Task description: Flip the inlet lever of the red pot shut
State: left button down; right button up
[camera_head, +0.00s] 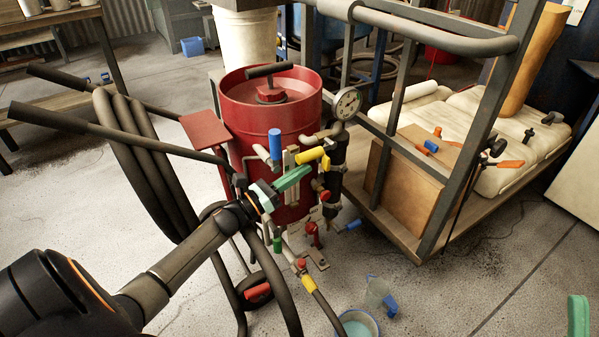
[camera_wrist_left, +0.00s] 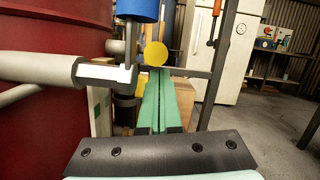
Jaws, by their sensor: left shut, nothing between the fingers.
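The red pot (camera_head: 240,143) stands upright in the middle of the head view, and its wall fills the left of the left wrist view (camera_wrist_left: 50,100). On its near side a blue handle (camera_head: 275,143) stands upright on pale pipework, also seen in the left wrist view (camera_wrist_left: 137,10). A yellow handle (camera_head: 310,156) sticks out beside it and shows end-on in the wrist view (camera_wrist_left: 156,53). No label shows which is the inlet lever. My left gripper (camera_head: 303,172) is shut and empty, its green fingertips just below the yellow handle; contact is unclear. A green fingertip of my right gripper (camera_head: 578,315) shows at the lower right.
More valves and pipes hang below the gripper. A cart (camera_head: 415,240) with sacks stands right. A clear jug (camera_head: 376,292) and a bucket (camera_head: 357,323) are on the floor.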

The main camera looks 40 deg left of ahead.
aim_at(298, 158)
pick_arm(q)
jog(key=r+p, duration=0.1)
jog(key=p, duration=0.1)
jog(key=r+g+p, duration=0.1)
jog(key=p, duration=0.1)
jog(key=r+p, duration=0.2)
jog(key=shift+s+a+g+y, duration=0.1)
jog(key=shift+s+g+y, duration=0.15)
jog(key=shift+g+y, duration=0.05)
jog(key=shift+r, duration=0.25)
pick_arm(e)
notch_tip(298, 158, up, 7)
jog(key=shift+s+d+t, duration=0.15)
jog(key=shift+d+t, duration=0.25)
jog(key=shift+d, duration=0.05)
pick_arm(q)
jog(key=p+v, duration=0.1)
jog(key=v, duration=1.1)
jog(key=shift+s+p, duration=0.25)
jog(key=shift+p, duration=0.1)
pick_arm(e)
jog(key=shift+r+n, duration=0.4)
jog(key=shift+r, duration=0.35)
pick_arm(q)
jog(key=shift+f, duration=0.15)
pick_arm(e)
jog(key=shift+f, duration=0.1)
